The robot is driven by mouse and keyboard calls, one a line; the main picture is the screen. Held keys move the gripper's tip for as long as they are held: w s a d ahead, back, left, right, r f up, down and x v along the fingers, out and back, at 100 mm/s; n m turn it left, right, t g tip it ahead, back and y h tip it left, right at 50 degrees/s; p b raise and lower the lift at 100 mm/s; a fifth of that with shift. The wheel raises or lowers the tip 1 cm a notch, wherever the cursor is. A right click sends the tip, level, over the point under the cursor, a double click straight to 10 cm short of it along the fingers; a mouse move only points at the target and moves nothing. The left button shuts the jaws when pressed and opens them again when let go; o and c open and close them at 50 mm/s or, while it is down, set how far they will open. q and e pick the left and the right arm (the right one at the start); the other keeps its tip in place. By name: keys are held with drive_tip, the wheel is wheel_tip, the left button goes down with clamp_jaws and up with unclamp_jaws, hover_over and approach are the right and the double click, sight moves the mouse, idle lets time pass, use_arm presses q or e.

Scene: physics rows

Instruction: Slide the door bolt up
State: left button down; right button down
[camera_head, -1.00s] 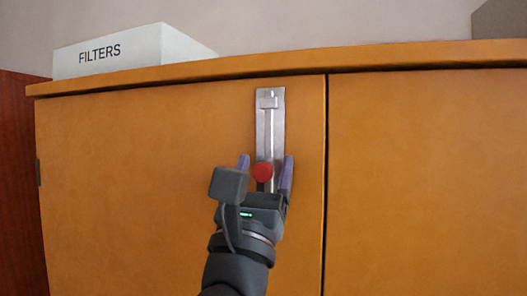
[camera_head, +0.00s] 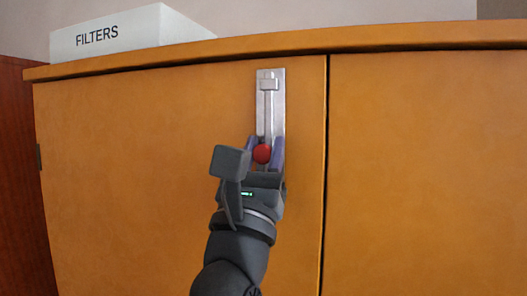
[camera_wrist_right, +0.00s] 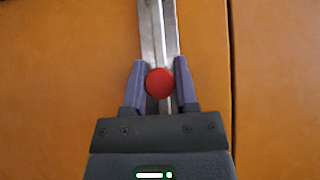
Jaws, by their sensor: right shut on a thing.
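The door bolt is a metal plate (camera_head: 270,103) with a rod running along it, mounted upright on the left cabinet door. A small bracket (camera_head: 269,85) sits near its top. The bolt's red knob (camera_head: 262,154) is at the lower part of the plate. My right gripper (camera_head: 264,151) has its purple fingers on either side of the knob, shut on it. In the right wrist view the red knob (camera_wrist_right: 160,83) sits between the fingertips, in front of the plate (camera_wrist_right: 158,30). The lower end of the plate is hidden by the gripper. My left gripper is not in view.
The orange cabinet has a left door (camera_head: 130,150) and a right door (camera_head: 430,170), with a narrow gap between them. A white box marked FILTERS (camera_head: 125,35) stands on the cabinet top. The door faces around the bolt are clear.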

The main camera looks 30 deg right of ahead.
sight(271, 96)
idle(0.9)
wheel_tip(271, 96, up, 4)
drive_tip(key=p, duration=0.4)
drive_tip(key=shift+r+p, duration=0.25)
drive_tip(key=shift+p, duration=0.05)
drive_tip(key=shift+f, duration=0.2)
drive_tip(key=shift+c, duration=2)
unclamp_jaws()
drive_tip(key=shift+b, duration=0.3)
drive_tip(key=b+v, duration=0.5)
drive_tip(key=v, duration=0.5)
